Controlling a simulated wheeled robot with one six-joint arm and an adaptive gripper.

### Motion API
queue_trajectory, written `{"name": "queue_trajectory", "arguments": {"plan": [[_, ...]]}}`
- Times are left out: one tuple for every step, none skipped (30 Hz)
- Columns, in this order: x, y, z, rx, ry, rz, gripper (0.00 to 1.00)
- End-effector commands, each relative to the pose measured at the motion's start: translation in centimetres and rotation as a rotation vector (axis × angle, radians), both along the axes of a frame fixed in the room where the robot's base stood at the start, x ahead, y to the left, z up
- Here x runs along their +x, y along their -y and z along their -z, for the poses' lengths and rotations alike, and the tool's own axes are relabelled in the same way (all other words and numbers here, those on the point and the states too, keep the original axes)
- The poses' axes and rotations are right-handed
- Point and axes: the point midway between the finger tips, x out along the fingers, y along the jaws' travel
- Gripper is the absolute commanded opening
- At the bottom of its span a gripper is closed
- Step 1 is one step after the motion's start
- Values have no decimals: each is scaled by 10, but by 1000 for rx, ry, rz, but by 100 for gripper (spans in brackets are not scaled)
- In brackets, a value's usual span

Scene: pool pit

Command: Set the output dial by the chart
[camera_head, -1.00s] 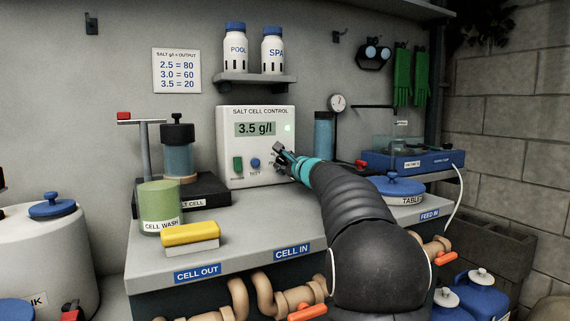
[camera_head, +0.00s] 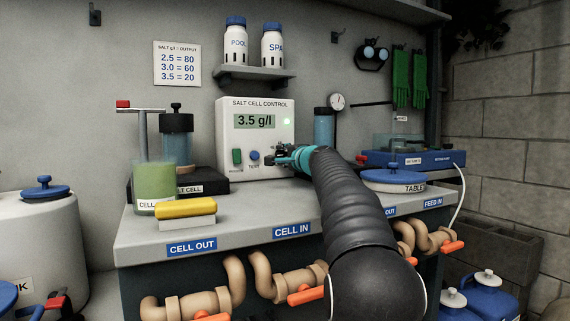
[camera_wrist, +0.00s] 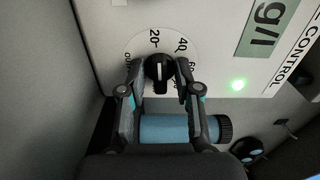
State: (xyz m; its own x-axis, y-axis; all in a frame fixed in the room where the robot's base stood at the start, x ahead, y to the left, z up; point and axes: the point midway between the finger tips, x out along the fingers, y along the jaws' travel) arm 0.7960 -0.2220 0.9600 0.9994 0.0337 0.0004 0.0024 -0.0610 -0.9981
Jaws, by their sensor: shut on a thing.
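The salt cell control box (camera_head: 262,180) stands on the bench; its screen (camera_head: 254,121) reads 3.5 g/l. The chart (camera_head: 177,64) on the wall lists 2.5 = 80, 3.0 = 60 and 3.5 = 20. My gripper (camera_head: 279,156) is at the box's lower right and hides the output dial in the head view. In the wrist view my gripper (camera_wrist: 160,72) is shut on the black dial (camera_wrist: 160,67), one finger on each side. The dial's white line stands upright in that picture, roughly in line with the 20 mark (camera_wrist: 154,37). The 40 mark (camera_wrist: 181,45) is to its right.
A green test button (camera_head: 237,157) and a blue one (camera_head: 254,156) sit left of my gripper. A shelf (camera_head: 254,73) with two bottles is above the box. A blue cylinder (camera_head: 323,126) stands right of it. A cell wash jar (camera_head: 154,185) and yellow sponge (camera_head: 186,208) are left.

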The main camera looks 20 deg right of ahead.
Motion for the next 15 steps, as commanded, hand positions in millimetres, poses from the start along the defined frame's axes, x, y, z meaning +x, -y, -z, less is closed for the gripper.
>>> {"name": "queue_trajectory", "arguments": {"plan": [[0,0,3,-24,1,-1,0],[0,0,3,-38,0,-1,0],[0,0,3,-55,1,-1,0],[0,0,3,-66,1,-1,0],[0,0,3,-77,2,-1,0],[0,0,2,-89,2,-1,0],[0,0,2,-97,2,-1,0],[0,0,2,-103,2,-1,0],[0,0,2,-111,3,-1,0],[0,0,2,-115,3,-1,0],[0,0,2,-119,3,-2,0],[0,0,1,-123,3,-2,0],[0,0,1,-126,3,-2,0],[0,0,1,-127,3,-2,0],[0,0,1,-129,2,-2,0]]}}
